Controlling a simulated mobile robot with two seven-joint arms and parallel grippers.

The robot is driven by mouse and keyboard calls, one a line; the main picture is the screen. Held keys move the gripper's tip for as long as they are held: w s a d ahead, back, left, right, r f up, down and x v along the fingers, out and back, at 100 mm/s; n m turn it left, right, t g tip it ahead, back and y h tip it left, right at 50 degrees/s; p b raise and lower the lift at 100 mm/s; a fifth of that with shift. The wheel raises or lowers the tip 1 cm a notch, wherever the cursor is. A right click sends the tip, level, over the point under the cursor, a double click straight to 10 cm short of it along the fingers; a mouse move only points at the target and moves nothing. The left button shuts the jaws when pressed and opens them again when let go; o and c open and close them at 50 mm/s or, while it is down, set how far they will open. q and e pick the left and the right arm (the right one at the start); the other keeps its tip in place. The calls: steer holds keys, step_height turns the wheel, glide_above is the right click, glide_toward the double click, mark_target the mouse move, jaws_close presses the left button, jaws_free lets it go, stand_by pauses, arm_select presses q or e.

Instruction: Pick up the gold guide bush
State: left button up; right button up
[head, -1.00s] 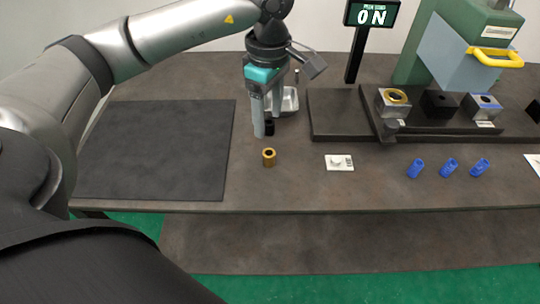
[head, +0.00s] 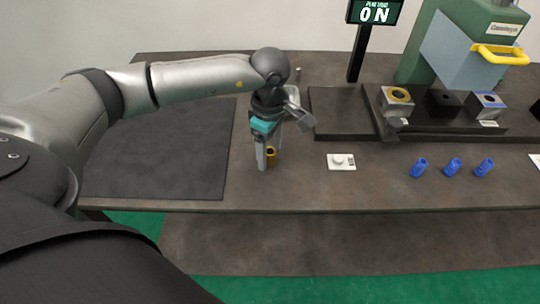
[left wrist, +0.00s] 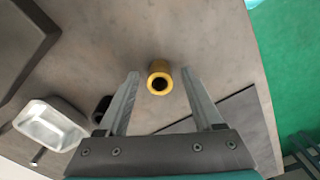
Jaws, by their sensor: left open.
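The gold guide bush (head: 272,158) stands on the bench, partly hidden by my left gripper in the head view. In the left wrist view the bush (left wrist: 160,80) is a gold ring with a dark bore, near the tips of the two fingers and roughly between them. My left gripper (head: 266,165) points down at the bush, open and empty; its fingers (left wrist: 161,76) show a gap on both sides of the bush in the left wrist view. I cannot tell from these views whether the fingertips are level with it. My right gripper is not in view.
A dark mat (head: 160,150) lies to the left. Blocks (head: 397,100) stand on a dark fixture behind. A metal tray (left wrist: 52,124) and a black piece (left wrist: 102,108) are near the gripper.

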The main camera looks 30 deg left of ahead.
arm_select(q)
steer(key=shift+c, duration=0.2)
jaws_close()
stand_by(0.3)
